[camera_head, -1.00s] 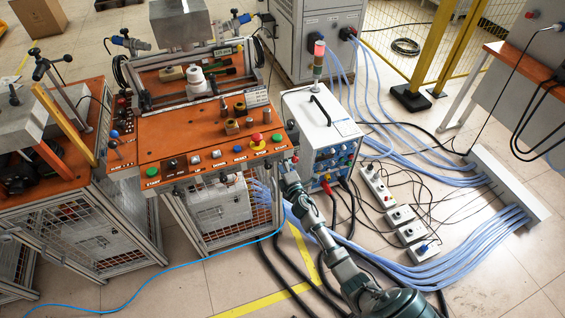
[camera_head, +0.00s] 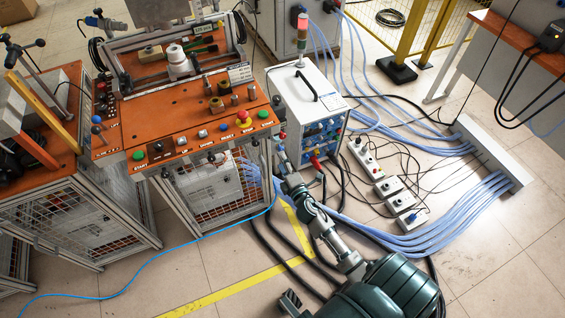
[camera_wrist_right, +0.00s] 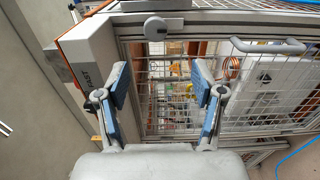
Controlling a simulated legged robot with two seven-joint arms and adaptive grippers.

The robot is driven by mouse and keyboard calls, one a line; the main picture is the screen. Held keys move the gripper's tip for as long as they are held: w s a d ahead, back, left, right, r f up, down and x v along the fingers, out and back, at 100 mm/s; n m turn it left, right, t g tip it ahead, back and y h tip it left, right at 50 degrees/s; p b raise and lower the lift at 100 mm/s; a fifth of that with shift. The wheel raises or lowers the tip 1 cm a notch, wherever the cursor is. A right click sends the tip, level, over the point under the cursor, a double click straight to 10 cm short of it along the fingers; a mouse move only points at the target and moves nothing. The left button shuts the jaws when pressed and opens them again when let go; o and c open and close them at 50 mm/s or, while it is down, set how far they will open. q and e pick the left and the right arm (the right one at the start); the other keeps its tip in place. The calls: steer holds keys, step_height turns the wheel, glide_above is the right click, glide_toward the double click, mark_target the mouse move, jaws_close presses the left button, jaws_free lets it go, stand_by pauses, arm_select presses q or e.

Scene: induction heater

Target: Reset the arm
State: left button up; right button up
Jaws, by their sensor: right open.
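My right arm (camera_head: 336,240) reaches up from the lower right of the head view. Its gripper (camera_head: 281,160) is small there, close to the front right corner of the orange-topped control bench (camera_head: 165,113) and the white power unit (camera_head: 304,98). In the right wrist view the two blue-padded fingers of my right gripper (camera_wrist_right: 166,100) stand wide apart with nothing between them. Behind them is the wire-mesh side of a metal frame (camera_wrist_right: 190,68). My left gripper is not in view.
Push buttons, including a red emergency stop (camera_head: 243,116), line the bench's front edge. Power strips (camera_head: 390,186) and blue hoses (camera_head: 430,240) cover the floor at right. A second bench (camera_head: 45,95) stands at left. Floor at lower left is mostly clear, crossed by a blue cable (camera_head: 150,262).

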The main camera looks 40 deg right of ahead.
stand_by(0.5)
steer(key=s+a+f+m+g+y+p, duration=0.1)
steer(key=s+a+f+m+g+p, duration=0.25)
steer(key=s+f, duration=0.4)
steer(key=s+a+f+m+g+p, duration=0.2)
steer(key=s+f+m+g, duration=0.2)
steer(key=f, duration=0.6)
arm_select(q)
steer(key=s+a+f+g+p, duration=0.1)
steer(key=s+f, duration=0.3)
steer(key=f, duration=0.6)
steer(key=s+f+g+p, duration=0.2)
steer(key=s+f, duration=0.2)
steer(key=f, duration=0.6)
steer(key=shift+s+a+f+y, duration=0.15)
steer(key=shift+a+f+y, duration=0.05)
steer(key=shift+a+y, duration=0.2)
arm_select(e)
steer(key=s+a+f+m+g+y, duration=0.1)
steer(key=s+a+f+g, duration=0.3)
steer(key=s, duration=0.8)
steer(key=s+a+f+m+g+y, duration=0.2)
steer(key=s+a+f+m+g, duration=0.2)
steer(key=s, duration=0.9)
steer(key=a+f, duration=0.3)
steer(key=f, duration=0.2)
steer(key=shift+s+m, duration=0.2)
steer(key=shift+m, duration=0.15)
steer(key=shift+g, duration=0.25)
